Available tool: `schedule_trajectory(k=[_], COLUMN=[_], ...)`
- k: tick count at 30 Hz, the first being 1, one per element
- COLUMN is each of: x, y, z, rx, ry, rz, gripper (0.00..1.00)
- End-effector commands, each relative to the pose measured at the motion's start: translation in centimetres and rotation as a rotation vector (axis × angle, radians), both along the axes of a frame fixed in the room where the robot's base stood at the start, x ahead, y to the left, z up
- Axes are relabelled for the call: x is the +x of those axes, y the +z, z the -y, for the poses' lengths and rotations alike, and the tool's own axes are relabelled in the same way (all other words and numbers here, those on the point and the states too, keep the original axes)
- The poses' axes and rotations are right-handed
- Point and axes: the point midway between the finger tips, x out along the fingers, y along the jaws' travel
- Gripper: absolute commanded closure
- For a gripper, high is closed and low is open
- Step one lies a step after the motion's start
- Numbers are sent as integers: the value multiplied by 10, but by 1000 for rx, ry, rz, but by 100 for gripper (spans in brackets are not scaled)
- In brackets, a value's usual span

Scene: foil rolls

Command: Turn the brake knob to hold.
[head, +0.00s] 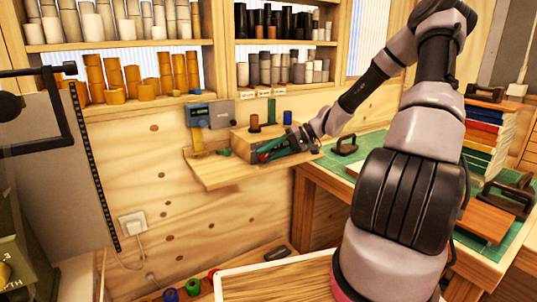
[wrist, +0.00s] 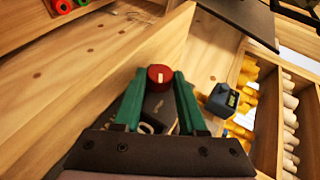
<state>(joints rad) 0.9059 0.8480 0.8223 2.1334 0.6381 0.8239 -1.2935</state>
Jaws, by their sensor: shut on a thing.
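The brake knob is a red round knob (wrist: 160,74) with a pale line across its face, between the tips of my gripper's green fingers (wrist: 158,88) in the wrist view. The line runs roughly up and down in that picture. My gripper is shut on the knob, one finger on each side. In the head view my gripper (head: 270,152) is at the small wooden shelf (head: 216,176) on the wall, with a bit of red by its fingertips. No hold marking is readable.
A blue-grey box with a display (head: 198,115) is on the wall; it also shows in the wrist view (wrist: 221,100). A brown spool (head: 254,122) and a blue spool (head: 287,118) stand behind my gripper. Shelves of rolls (head: 140,80) are above. A green-topped bench (head: 373,145) is at right.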

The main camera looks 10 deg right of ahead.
Motion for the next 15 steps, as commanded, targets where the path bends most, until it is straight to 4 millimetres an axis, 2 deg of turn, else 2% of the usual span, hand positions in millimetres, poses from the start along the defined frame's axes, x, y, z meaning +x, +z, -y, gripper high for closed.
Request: schedule_trajectory(k=[9,10,12,15], x=[-1,-1,-1,-1], y=[-1,-1,-1,-1], z=[0,0,0,0], rx=[0,0,0,-1], ry=[1,1,1,0], rz=[-3,-3,-2,-1], gripper=[100,52,30,30])
